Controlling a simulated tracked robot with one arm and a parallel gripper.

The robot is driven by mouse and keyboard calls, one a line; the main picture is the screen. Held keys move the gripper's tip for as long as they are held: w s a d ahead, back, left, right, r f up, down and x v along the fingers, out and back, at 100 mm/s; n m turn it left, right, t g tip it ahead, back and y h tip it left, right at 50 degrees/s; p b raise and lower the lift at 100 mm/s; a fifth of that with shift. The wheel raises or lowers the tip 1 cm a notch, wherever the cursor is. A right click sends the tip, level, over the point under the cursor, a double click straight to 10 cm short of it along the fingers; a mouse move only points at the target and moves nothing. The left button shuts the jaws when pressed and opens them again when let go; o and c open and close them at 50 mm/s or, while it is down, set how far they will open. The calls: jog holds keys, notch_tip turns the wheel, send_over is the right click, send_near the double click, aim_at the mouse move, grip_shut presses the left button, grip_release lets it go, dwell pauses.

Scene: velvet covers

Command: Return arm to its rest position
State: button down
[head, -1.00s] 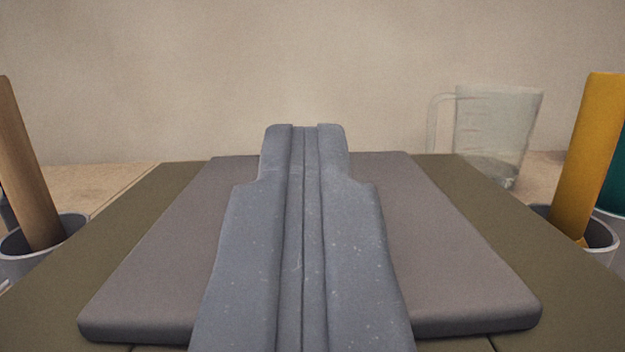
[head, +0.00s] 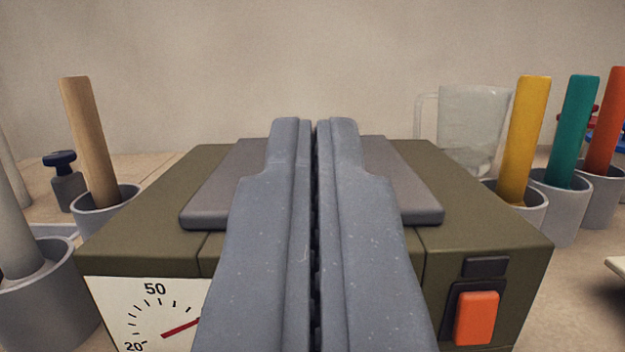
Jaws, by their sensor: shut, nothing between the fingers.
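My gripper (head: 315,125) is in the middle of the head view, its two grey fingers side by side with only a thin dark line between them. It is shut and empty. Behind and below it stands an olive-green box-shaped device (head: 130,240) with a grey flat pad (head: 215,200) on top. My fingers hide the middle of the pad and of the device's front. I cannot tell the exact gap between the fingers and the pad.
The device's front has a dial (head: 140,310) and an orange switch (head: 477,318). Grey cups hold a tan stick (head: 88,140) at left, and yellow (head: 524,140), teal (head: 572,130) and orange-red (head: 604,120) sticks at right. A clear measuring jug (head: 473,125) stands behind.

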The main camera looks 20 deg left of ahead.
jog(key=d+r+m+g+h+p, duration=0.15)
jog(key=d+r, duration=0.25)
jog(key=r, duration=0.4)
jog(key=d+r+m+h+p, duration=0.1)
jog(key=d+r+h, duration=0.1)
jog(key=d+r, duration=0.35)
jog(key=d+r+m+h+p, duration=0.1)
jog(key=d+r+h, duration=0.1)
jog(key=r, duration=0.7)
jog(key=s+d+r+g+h+p, duration=0.1)
jog(key=s+d+r+p, duration=0.1)
jog(key=s+d+r, duration=0.2)
jog(key=s+d+r+g+h+p, duration=0.1)
jog(key=s+d+r+p, duration=0.1)
jog(key=s+r, duration=0.8)
notch_tip(320, 180, up, 2)
jog(key=shift+s+d+m+g, duration=0.25)
jog(key=shift+d+m+g, duration=0.1)
jog(key=shift+d, duration=0.5)
jog(key=shift+h, duration=0.25)
